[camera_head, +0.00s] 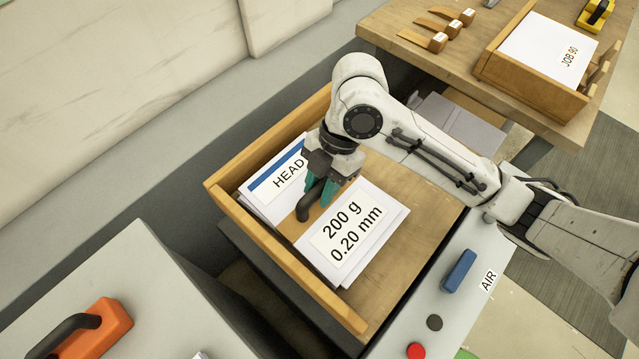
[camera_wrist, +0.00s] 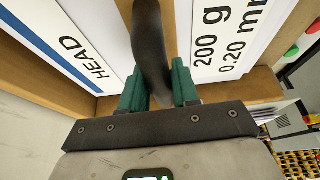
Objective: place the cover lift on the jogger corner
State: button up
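What the handle is fixed to is hidden, and I cannot tell whether anything is lifted.
A front panel marked "AIR" (camera_head: 489,280) carries a blue lever (camera_head: 459,270) and red and black buttons. A wooden table (camera_head: 400,40) with a paper tray stands at upper right. An orange block with a black handle (camera_head: 95,330) is at lower left. The tray's right floor is bare.

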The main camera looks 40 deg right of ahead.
jog(key=o, duration=0.4)
jog(key=shift+o, duration=0.2)
jog(key=shift+r, duration=0.1)
jog(key=v, duration=1.2)
